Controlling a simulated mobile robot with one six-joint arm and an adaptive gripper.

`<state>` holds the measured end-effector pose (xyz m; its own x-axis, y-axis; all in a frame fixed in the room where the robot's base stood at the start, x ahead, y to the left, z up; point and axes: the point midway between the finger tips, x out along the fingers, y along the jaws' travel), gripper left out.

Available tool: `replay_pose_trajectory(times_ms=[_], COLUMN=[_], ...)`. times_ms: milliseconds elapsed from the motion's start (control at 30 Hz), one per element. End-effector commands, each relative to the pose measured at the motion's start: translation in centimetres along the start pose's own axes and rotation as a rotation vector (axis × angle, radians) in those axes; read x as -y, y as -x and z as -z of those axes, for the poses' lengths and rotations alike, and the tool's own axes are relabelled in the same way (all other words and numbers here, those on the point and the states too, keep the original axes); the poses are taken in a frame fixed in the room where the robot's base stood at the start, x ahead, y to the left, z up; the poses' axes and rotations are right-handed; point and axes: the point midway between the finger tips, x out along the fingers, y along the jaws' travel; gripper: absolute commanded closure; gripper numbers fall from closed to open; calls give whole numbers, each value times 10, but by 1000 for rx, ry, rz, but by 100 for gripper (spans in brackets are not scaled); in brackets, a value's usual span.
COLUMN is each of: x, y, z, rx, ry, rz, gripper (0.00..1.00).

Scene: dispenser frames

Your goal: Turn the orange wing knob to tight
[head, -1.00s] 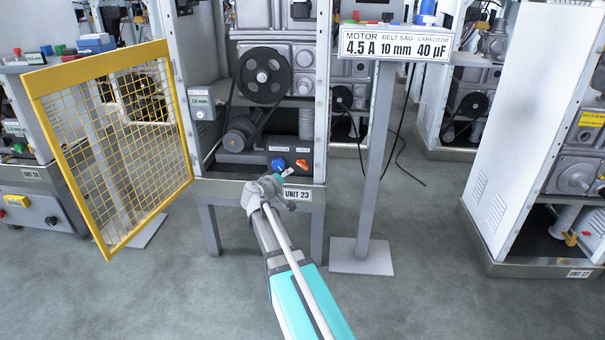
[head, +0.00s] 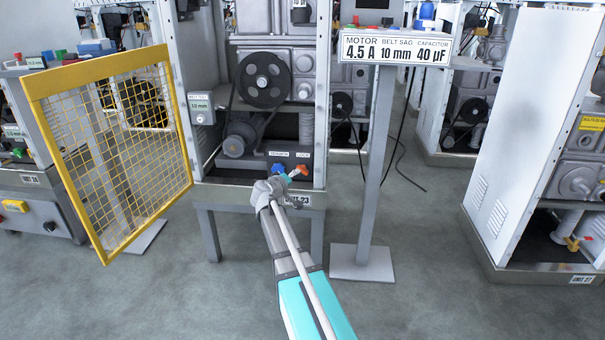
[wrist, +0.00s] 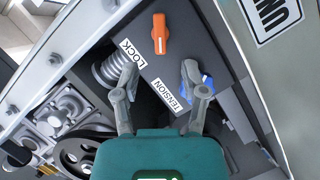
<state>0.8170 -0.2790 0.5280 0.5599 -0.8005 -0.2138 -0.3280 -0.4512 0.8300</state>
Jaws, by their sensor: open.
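The orange wing knob (wrist: 160,34) sits on a dark panel beside the LOCK label in the wrist view. It also shows in the head view (head: 301,169), just beyond the end of my arm. My gripper (wrist: 160,73) is open and empty, its two fingers spread on either side of a line toward the orange knob, with the knob past the fingertips. In the head view my gripper (head: 287,181) is in front of the panel, and its fingertips are hard to make out. The blue knob (wrist: 207,82) by the TENSION label is close to the right finger and partly hidden by it.
A yellow mesh guard door (head: 110,150) stands open at left. A post bears a sign (head: 396,48) reading 4.5 A, 10 mm, 40 µF. A pulley (head: 264,78) and motor are above the knobs. A cabinet upright runs close beside the panel.

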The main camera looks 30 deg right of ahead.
Motion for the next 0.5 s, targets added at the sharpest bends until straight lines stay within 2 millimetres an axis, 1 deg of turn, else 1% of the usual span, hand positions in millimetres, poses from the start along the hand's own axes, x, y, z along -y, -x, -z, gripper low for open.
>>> replay_pose_trajectory(times_ms=[33,200,400,500], x=[2,2,2,1], y=[-11,-37,-65,-76], z=[0,0,0,0], rx=[1,1,0,1], ry=[0,-1,-1,-1], rz=[-1,-1,0,0], gripper=[44,44,44,44])
